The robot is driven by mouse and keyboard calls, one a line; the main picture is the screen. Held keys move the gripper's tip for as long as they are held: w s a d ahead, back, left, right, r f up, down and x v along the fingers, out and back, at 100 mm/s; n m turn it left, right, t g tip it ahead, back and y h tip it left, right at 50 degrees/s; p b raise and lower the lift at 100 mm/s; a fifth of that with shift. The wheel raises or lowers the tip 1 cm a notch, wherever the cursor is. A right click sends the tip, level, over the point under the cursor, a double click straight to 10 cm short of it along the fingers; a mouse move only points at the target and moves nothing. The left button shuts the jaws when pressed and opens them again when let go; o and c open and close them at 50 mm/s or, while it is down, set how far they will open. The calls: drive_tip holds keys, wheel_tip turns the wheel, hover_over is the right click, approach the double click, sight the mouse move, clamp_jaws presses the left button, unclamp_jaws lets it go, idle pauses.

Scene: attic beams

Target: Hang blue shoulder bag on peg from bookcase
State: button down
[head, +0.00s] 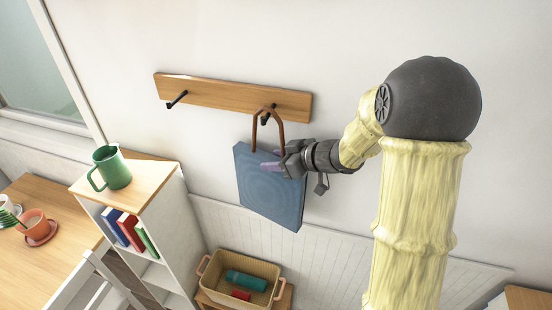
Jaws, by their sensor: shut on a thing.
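The blue shoulder bag (268,196) is up against the wall below the wooden peg rail (225,93). Its brown strap (281,130) rises in a loop to the right-hand dark peg (264,119). The loop appears to be at or around this peg, but I cannot tell whether it rests on it. My gripper (280,163) comes in from the right and is shut on the bag near its upper right side. The left-hand peg (177,99) is bare. The bookcase (150,190) stands to the left, with a green pitcher (112,168) on top.
Red, blue and green books (128,229) stand on the bookcase shelf. A basket (247,263) with a teal item and a red item sits below the bag. A wooden table (48,262) with cups is at the far left. The wall right of the rail is clear.

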idle(0.3)
drive_tip(key=c, duration=0.6)
unclamp_jaws()
drive_tip(key=shift+c, duration=0.2)
drive_tip(key=shift+d, duration=0.1)
drive_tip(key=b+v, duration=0.2)
drive_tip(key=v, duration=1.5)
drive_tip(key=shift+s+d, duration=0.1)
